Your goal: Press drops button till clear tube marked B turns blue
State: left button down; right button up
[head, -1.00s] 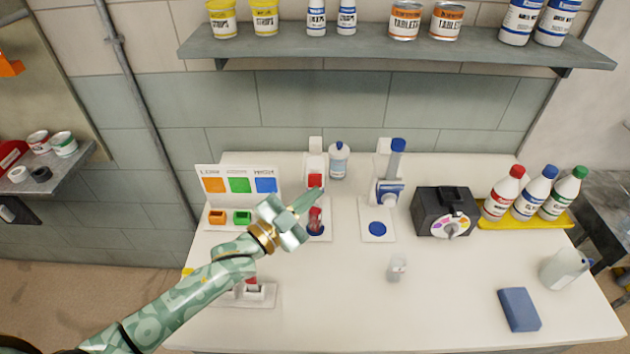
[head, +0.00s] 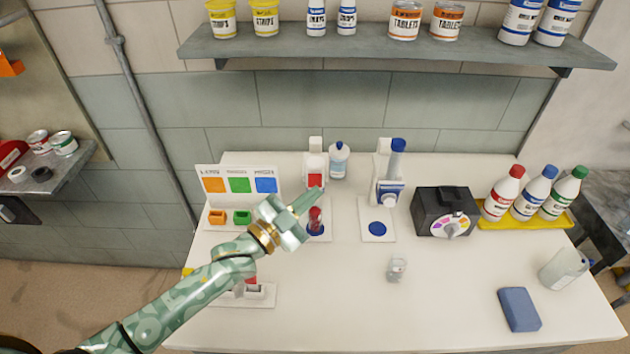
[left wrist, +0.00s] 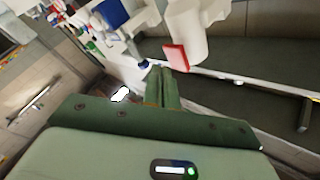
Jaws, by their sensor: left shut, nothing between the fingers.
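A white dispenser (head: 316,158) with a red button (head: 315,181) stands at the back of the table. The red button also shows in the left wrist view (left wrist: 176,57). Below it, a small tube with red on it (head: 315,221) stands on a dark blue disc, partly behind my gripper. I cannot read a letter on it. My left gripper (head: 318,193) is shut and empty, its tips just below and in front of the button. In the left wrist view its fingers (left wrist: 162,86) are close to the button; contact is unclear. My right gripper is out of view.
A second dispenser with a blue cap (head: 390,185) stands to the right. A black box with a dial (head: 445,212), a small clear cup (head: 397,270), a blue sponge (head: 519,309) and capped bottles (head: 529,196) occupy the right side. A color card (head: 239,180) stands left. The front middle is clear.

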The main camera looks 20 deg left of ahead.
pick_arm(q)
jog(key=shift+w, duration=0.1)
jog(key=shift+w+a, duration=0.1)
jog(key=shift+w, duration=0.2)
jog(key=shift+w+a, duration=0.15)
jog(key=shift+w, duration=0.35)
dwell(0.6)
jog(key=shift+s, duration=0.15)
jog(key=shift+s+d+p, duration=0.25)
jog(key=shift+s+p, duration=0.2)
jog(key=shift+s, duration=0.3)
jog(key=shift+s, duration=0.1)
jog(key=s+p, duration=0.1)
jog(key=s, duration=0.1)
jog(key=s+d+p, duration=0.1)
jog(key=s, duration=0.1)
jog(key=shift+s+d, duration=0.2)
jog(key=shift+s, duration=0.15)
